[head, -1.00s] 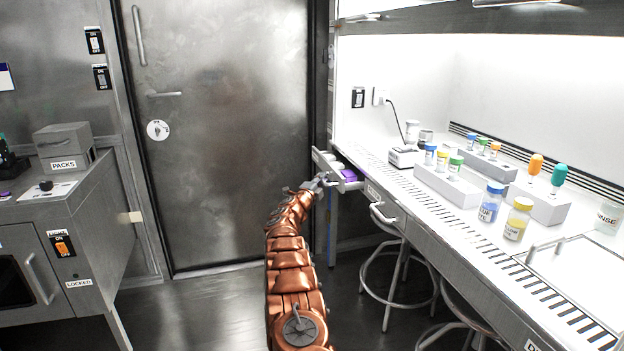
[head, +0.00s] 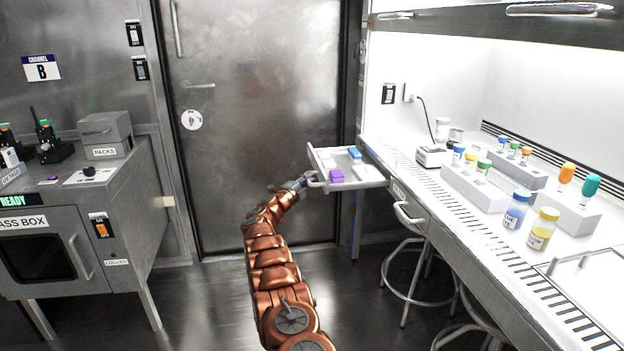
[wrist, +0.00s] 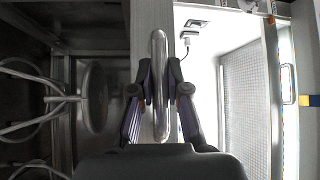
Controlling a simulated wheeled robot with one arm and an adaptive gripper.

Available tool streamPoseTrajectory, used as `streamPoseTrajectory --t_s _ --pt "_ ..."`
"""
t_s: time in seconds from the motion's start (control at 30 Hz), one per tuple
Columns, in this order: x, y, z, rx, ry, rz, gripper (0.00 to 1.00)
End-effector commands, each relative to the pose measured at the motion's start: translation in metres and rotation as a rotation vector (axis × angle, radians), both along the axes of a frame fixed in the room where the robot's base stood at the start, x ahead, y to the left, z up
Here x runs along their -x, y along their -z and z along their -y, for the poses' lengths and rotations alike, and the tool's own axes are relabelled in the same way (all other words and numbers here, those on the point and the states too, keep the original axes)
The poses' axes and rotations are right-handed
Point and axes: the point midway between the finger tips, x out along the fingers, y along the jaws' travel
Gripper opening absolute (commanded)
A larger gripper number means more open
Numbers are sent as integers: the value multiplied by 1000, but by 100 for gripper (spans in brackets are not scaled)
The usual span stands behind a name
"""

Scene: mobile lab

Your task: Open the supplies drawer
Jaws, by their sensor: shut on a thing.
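The supplies drawer (head: 372,184) stands pulled out from the far end of the right-hand bench in the head view. It holds a purple item (head: 336,176), blue items (head: 355,154) and white items. My gripper (head: 308,179) is at the drawer's front, on its left side in the picture. In the wrist view, the drawer's bar handle (wrist: 160,75) runs between the two fingers of my gripper (wrist: 160,105), which are shut on it. The fingertips' exact contact is partly hidden.
A closed metal door (head: 260,130) is behind. The pass box (head: 60,240) stands at left. Floor between is clear.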

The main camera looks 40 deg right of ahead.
Motion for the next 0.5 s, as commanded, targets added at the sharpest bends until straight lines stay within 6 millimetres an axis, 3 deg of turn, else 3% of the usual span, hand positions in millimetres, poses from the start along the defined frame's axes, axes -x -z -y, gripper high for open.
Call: streamPoseTrajectory --t_s 0.27,0.3,0.5 --pt "-1 1 -1 -1 -2 -1 0" --pt "-1 1 -1 -1 -2 -1 19" --pt "0 1 0 -1 -1 0 40"
